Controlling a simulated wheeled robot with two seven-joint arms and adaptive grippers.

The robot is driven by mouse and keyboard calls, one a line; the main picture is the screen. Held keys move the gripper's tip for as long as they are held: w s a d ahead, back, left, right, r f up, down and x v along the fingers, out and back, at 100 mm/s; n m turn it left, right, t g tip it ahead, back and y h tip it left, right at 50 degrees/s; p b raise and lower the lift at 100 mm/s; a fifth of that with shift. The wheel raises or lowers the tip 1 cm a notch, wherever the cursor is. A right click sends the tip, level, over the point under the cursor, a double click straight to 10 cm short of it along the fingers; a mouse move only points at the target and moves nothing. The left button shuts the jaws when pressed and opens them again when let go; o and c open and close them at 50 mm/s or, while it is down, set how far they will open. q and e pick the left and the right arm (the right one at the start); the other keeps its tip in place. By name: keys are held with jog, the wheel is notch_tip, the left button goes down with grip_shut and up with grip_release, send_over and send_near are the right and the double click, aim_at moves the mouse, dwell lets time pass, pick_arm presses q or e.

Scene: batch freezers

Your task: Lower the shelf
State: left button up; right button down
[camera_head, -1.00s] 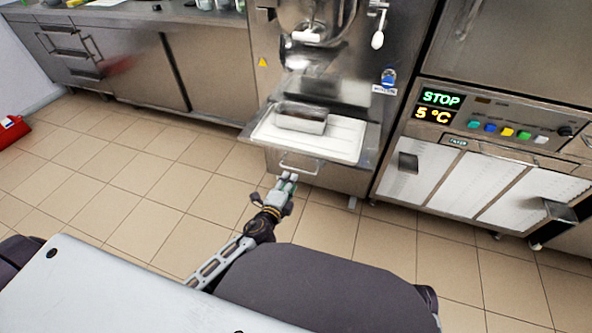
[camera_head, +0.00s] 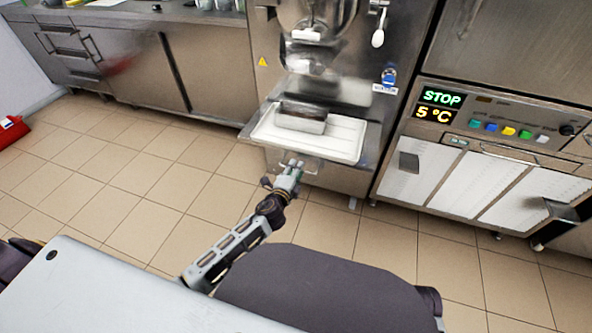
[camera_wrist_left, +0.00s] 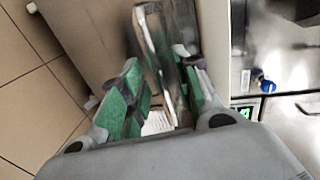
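The shelf (camera_head: 262,134) juts from the front of the batch freezer, level, with a white ribbed mat (camera_head: 345,139) on it. A metal pan (camera_head: 301,121) stands on the mat. A handle (camera_head: 312,169) is below the shelf's front, partly hidden by my left gripper (camera_head: 293,164). The gripper is at the handle, just under the shelf's front edge. In the left wrist view my left gripper (camera_wrist_left: 157,62) has its green-padded fingers apart, with a narrow metal piece showing between them. I cannot tell whether the fingers touch the handle. My right gripper is not in view.
The batch freezer (camera_head: 268,85) stands ahead. To its right is a unit with a lit display (camera_head: 440,105) and coloured buttons. A steel counter (camera_head: 215,70) runs along the back left. A red object (camera_head: 12,130) lies at the far left. The tiled floor between is clear.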

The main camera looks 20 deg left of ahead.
pick_arm(q)
jog(key=shift+w+f, duration=0.1)
jog(key=shift+w, duration=0.35)
grip_shut()
